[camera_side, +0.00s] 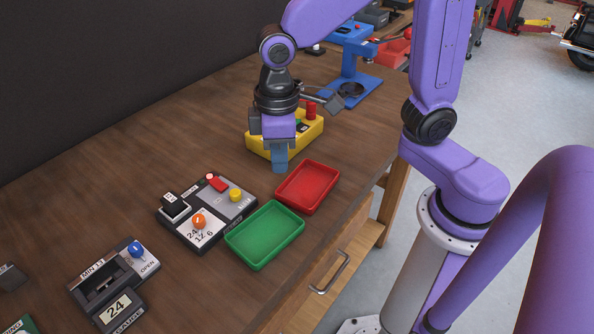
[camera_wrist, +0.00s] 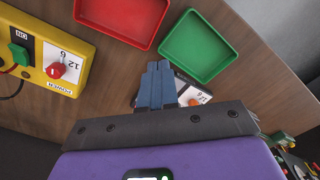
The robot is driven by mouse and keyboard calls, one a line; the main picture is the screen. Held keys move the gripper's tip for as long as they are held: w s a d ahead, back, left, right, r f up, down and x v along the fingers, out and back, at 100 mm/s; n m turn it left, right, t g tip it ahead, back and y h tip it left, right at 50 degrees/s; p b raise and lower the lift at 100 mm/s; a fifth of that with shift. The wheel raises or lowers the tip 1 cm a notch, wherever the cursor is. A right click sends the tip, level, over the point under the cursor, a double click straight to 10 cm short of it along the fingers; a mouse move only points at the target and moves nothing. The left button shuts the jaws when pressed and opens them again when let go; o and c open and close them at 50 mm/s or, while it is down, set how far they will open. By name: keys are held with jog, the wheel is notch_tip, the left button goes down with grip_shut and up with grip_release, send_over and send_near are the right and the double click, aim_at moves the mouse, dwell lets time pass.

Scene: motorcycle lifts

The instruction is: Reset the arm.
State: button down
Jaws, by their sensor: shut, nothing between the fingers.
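My purple arm reaches over the wooden bench from the right in the side view. My gripper (camera_side: 280,168) points down with its blue fingers together and nothing between them. It is in front of the yellow control box and up-left of the red tray, above the bench top. In the wrist view the blue fingers of my gripper (camera_wrist: 158,72) are closed together at the centre, below the two trays in the picture. They partly cover a grey device with an orange knob.
A red tray (camera_side: 308,187) and a green tray (camera_side: 265,235), both empty, lie near the bench's front edge. A grey control panel (camera_side: 207,211) is left of them. A yellow box (camera_side: 313,133) and blue press (camera_side: 352,85) stand behind; a timer device (camera_side: 113,285) is front left.

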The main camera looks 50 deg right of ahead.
jog(key=s+d+n, duration=0.4)
jog(key=s+d, duration=0.6)
jog(key=s, duration=0.4)
jog(key=shift+s+d, duration=0.15)
jog(key=shift+d, duration=0.2)
